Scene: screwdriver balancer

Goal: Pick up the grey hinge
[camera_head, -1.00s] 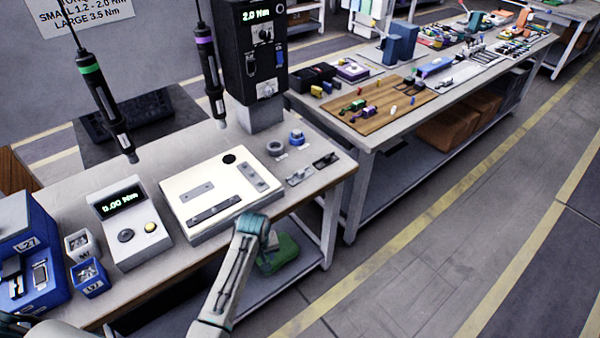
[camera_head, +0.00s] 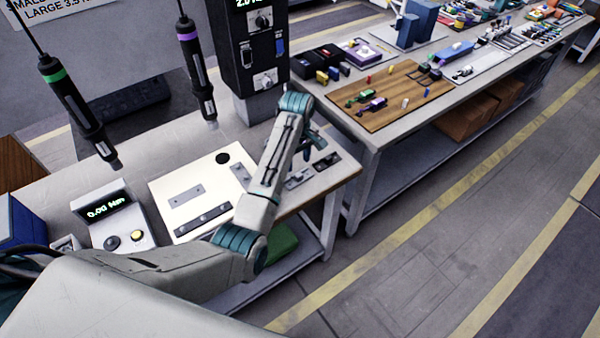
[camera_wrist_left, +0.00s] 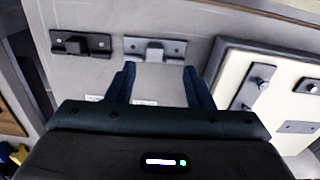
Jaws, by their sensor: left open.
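The grey hinge (camera_wrist_left: 155,50) lies flat on the bench near its edge. In the wrist view it is ahead of my left gripper (camera_wrist_left: 158,72), centred between the two fingers. The fingers are open and empty, and I see no contact with the hinge. In the head view the grey hinge (camera_head: 298,179) shows just right of my left forearm, which hides most of the gripper. A black hinge (camera_wrist_left: 80,43) lies left of the grey one in the wrist view. My right gripper is not in view.
A cream board (camera_head: 185,180) with metal plates lies left of my arm. Beside it stands a torque meter (camera_head: 112,215). Two screwdrivers (camera_head: 75,105) (camera_head: 196,70) hang over the bench. A dark controller (camera_head: 250,50) stands behind my arm. A second table (camera_head: 405,135) stands to the right.

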